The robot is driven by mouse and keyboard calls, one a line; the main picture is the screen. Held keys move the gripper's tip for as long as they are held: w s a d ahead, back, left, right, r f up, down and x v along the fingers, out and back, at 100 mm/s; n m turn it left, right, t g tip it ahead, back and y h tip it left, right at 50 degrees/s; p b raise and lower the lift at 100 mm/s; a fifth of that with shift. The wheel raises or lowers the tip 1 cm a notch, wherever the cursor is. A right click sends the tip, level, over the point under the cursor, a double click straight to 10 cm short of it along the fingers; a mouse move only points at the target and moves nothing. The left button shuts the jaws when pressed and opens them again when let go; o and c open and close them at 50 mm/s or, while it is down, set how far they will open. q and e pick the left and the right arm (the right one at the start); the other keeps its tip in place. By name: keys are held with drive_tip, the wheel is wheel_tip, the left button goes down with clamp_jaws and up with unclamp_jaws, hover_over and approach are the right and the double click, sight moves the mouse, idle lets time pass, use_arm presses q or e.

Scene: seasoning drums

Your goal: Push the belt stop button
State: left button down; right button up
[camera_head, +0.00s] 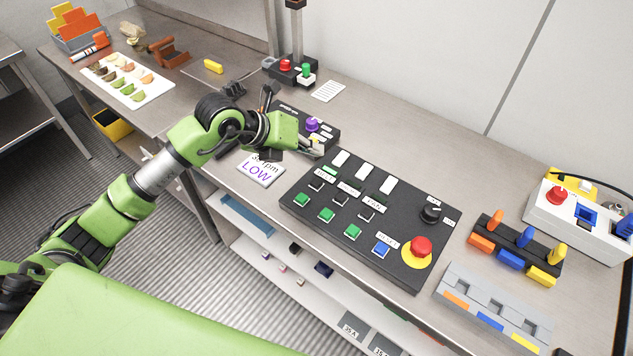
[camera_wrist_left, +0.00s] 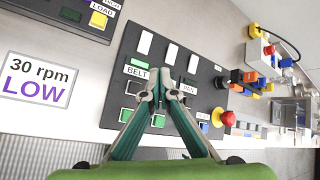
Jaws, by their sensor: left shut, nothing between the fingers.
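The black control panel (camera_head: 415,200) lies on the steel counter, tilted in the picture. In the left wrist view its BELT label (camera_wrist_left: 136,71) has a black button (camera_wrist_left: 133,88) below it and a green button (camera_wrist_left: 125,115) below that. In the head view the leftmost black button (camera_head: 315,185) and green button (camera_head: 302,199) show in that column. My left gripper (camera_head: 319,151) is shut and empty near the panel's upper left corner. In the left wrist view its fingertips (camera_wrist_left: 161,76) appear just right of the BELT label; contact with the panel cannot be told.
A red emergency button (camera_head: 421,246) on a yellow base and a black dial (camera_head: 431,213) sit at the panel's right. A LOW card (camera_head: 261,169) lies left of the panel.

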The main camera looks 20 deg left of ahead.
sight(314, 183)
use_arm(q)
drive_tip(key=shift+f+b, duration=2.55)
drive_tip(key=shift+f, duration=1.45)
drive_tip(key=shift+f+b, duration=0.4)
drive_tip(key=shift+f, duration=0.05)
drive_tip(key=shift+f+b, duration=0.4)
drive_tip(key=shift+f, duration=0.1)
drive_tip(key=shift+r+p, duration=0.6)
drive_tip(key=shift+r, duration=0.35)
drive_tip(key=shift+r, duration=0.1)
